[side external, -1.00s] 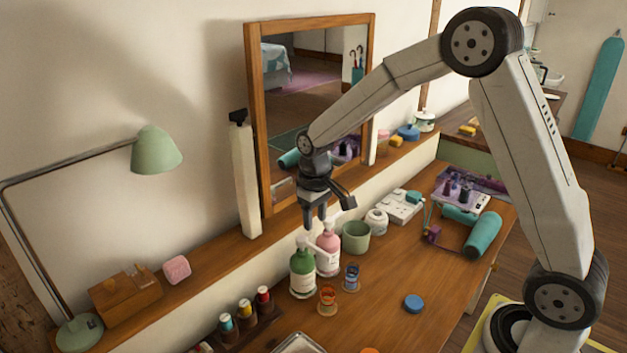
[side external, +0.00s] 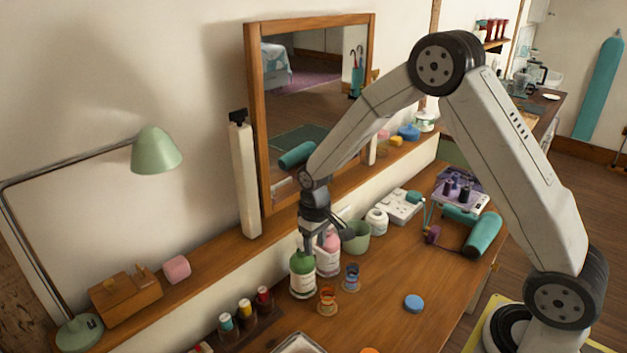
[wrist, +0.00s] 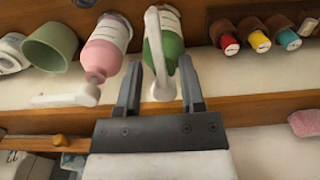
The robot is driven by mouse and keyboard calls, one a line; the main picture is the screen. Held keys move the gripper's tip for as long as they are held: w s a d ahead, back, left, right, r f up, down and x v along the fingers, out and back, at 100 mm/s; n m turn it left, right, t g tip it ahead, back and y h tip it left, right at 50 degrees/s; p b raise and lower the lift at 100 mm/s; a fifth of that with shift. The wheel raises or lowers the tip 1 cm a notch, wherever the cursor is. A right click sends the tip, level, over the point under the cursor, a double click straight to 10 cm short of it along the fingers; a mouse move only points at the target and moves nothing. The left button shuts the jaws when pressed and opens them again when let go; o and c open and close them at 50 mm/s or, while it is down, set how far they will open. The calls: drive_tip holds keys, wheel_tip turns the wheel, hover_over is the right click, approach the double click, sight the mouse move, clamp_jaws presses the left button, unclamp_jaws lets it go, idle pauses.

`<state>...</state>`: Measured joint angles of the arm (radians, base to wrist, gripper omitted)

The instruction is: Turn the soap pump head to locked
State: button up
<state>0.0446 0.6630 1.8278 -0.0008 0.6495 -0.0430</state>
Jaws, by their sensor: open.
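Two pump bottles stand side by side at the back of the desk: a green bottle (side external: 302,276) and a pink bottle (side external: 328,262). My open gripper (side external: 315,243) is low over them and hides much of their tops. In the wrist view my two fingers (wrist: 158,80) stand either side of the green bottle's white pump head (wrist: 159,62), without a visible grip on it. That head's spout points up in the picture, over the green bottle (wrist: 174,45). The pink bottle (wrist: 105,45) is left of the fingers; its white spout (wrist: 65,99) points left.
A green cup (side external: 355,237) and a white jar (side external: 377,221) stand right of the bottles. Two small patterned spools (side external: 328,302) are in front. A rack of thread spools (side external: 247,312) is at left. The mirror (side external: 262,200) rises behind.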

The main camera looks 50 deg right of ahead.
clamp_jaws()
idle(1.4)
